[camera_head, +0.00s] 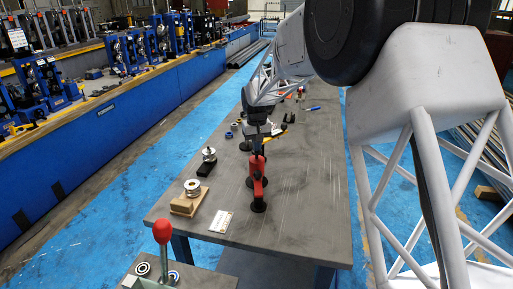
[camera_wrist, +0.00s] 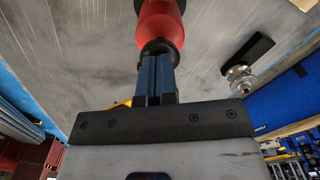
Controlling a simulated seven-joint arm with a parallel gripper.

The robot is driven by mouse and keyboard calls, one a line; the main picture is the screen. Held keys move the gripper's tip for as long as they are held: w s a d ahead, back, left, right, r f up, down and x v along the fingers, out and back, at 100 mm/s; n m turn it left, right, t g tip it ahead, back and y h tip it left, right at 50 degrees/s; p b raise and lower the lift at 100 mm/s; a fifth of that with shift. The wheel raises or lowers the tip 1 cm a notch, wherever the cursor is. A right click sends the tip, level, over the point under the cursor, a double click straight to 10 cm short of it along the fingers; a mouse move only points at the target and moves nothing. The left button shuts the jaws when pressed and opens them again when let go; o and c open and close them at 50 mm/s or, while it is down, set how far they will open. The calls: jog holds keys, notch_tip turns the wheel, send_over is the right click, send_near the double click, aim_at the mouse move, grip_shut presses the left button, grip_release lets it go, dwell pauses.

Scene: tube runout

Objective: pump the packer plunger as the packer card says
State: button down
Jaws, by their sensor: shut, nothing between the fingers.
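A red upright device with a black foot (camera_head: 258,188), which looks like the packer, stands on the grey table. In the wrist view its red body (camera_wrist: 161,22) and rounded black end lie just beyond my fingertips. My gripper (camera_head: 257,150) points down over its top. In the wrist view the fingers (camera_wrist: 157,62) are together with nothing seen between them. I cannot tell whether the tips touch the black end. A small white card (camera_head: 221,221) lies near the table's front left edge; its writing is too small to read.
A metal part on a wooden block (camera_head: 187,201) and another on a black block (camera_head: 207,164) stand left of the red device. A red-knobbed lever (camera_head: 163,232) rises in front. Small tools lie farther back. Table to the right is clear.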

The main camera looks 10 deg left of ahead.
jog(key=shift+f, duration=0.4)
jog(key=shift+r, duration=2.15)
notch_tip(320, 180, up, 6)
jog(key=shift+f, duration=0.1)
dwell(0.3)
